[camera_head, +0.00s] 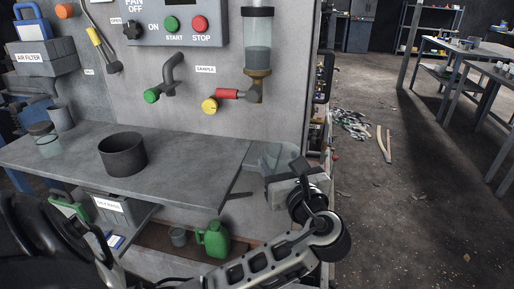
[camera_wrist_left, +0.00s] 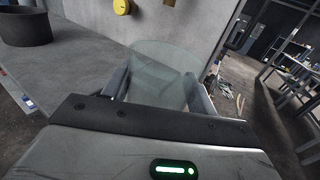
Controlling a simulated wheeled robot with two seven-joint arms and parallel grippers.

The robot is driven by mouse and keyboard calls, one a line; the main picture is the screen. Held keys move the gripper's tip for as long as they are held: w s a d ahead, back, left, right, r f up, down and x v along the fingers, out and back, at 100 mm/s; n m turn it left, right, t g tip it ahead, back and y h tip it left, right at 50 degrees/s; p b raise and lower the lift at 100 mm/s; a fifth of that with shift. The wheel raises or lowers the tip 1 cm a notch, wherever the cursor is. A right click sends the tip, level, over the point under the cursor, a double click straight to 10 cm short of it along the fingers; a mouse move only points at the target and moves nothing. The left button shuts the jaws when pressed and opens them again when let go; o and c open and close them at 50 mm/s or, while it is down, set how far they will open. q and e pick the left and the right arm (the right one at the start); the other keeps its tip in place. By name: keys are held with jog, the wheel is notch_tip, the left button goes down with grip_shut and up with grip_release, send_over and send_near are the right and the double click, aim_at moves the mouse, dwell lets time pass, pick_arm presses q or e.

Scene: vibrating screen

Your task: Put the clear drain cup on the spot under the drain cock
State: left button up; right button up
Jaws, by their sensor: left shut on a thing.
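The clear drain cup (camera_head: 277,156) is held in my left gripper (camera_head: 283,172), at the right end of the grey bench. In the left wrist view the see-through cup (camera_wrist_left: 163,72) stands between the two fingers of the left gripper (camera_wrist_left: 160,92), and they are shut on it. The drain cock (camera_head: 230,94), with a red body and yellow knob, is on the panel above and to the left of the cup. The yellow knob (camera_wrist_left: 121,6) also shows at the top of the left wrist view. My right gripper is not in view.
A dark open pot (camera_head: 122,154) stands on the grey bench (camera_head: 190,170), left of the gripper. A glass-like jar (camera_head: 48,146) stands at its far left. A green can (camera_head: 214,240) is on the lower shelf. The bench between pot and cup is clear.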

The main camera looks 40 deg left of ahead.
pick_arm(q)
jog(key=x, duration=1.7)
jog(key=shift+w+a+r, duration=0.1)
jog(key=shift+w+a, duration=0.1)
jog(key=shift+a, duration=0.05)
jog(key=shift+f, duration=1.8)
jog(key=shift+f, duration=0.2)
jog(key=o, duration=1)
jog(key=shift+c, duration=0.2)
jog(key=shift+r, duration=0.15)
